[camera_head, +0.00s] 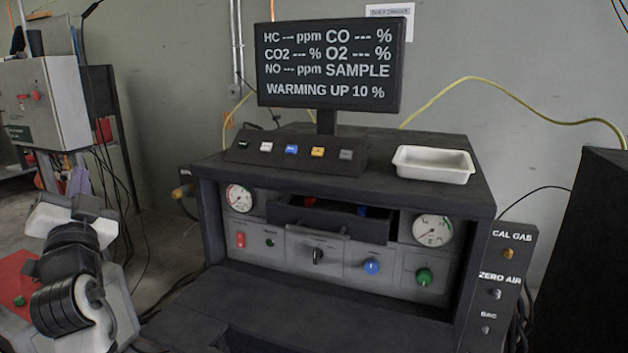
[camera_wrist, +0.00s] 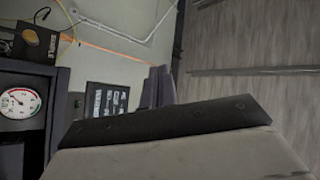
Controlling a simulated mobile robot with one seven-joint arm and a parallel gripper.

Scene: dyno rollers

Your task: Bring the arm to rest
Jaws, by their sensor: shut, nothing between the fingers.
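My arm (camera_head: 75,275) shows at the lower left of the head view, folded, with dark joints and pale covers. It stands to the left of the dark analyser console (camera_head: 345,150), apart from it. My gripper (camera_wrist: 165,122) fills the lower part of the wrist view as a pale block with a dark front edge; it is shut and holds nothing. Its fingertips cannot be made out clearly in the head view.
The console has gauges, knobs, a partly open drawer (camera_head: 330,217), a white tray (camera_head: 433,164) and a monitor (camera_head: 330,65) reading "WARMING UP 10 %". A grey cabinet (camera_head: 48,105) stands at the left, a dark cabinet (camera_head: 585,250) at the right.

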